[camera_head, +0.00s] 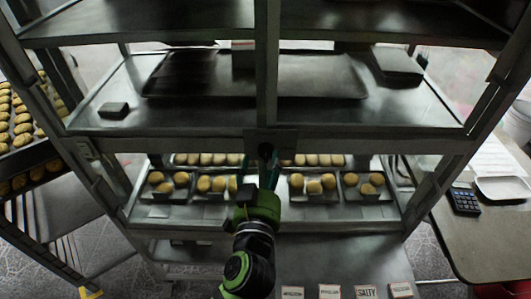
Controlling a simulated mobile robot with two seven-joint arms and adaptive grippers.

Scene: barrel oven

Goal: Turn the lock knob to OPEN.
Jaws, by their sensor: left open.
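A small dark knob-like part (265,150), which looks like the lock knob, sits on a metal plate (284,139) where the middle upright meets the shelf edge. Its marking and turn position are too small and dark to tell. My left gripper (264,168) comes up from the bottom middle, with a green and black wrist. Its fingers appear spread on either side of the knob, just in front of it. Whether they touch it cannot be told. My right gripper is not in view.
A metal rack with shelves (215,120) and a middle upright (267,70) fills the view. Trays of round buns (315,185) stand on the lower shelf behind my gripper. A table (480,240) with a calculator (465,201) is at right. Labelled boxes (366,291) stand at the bottom.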

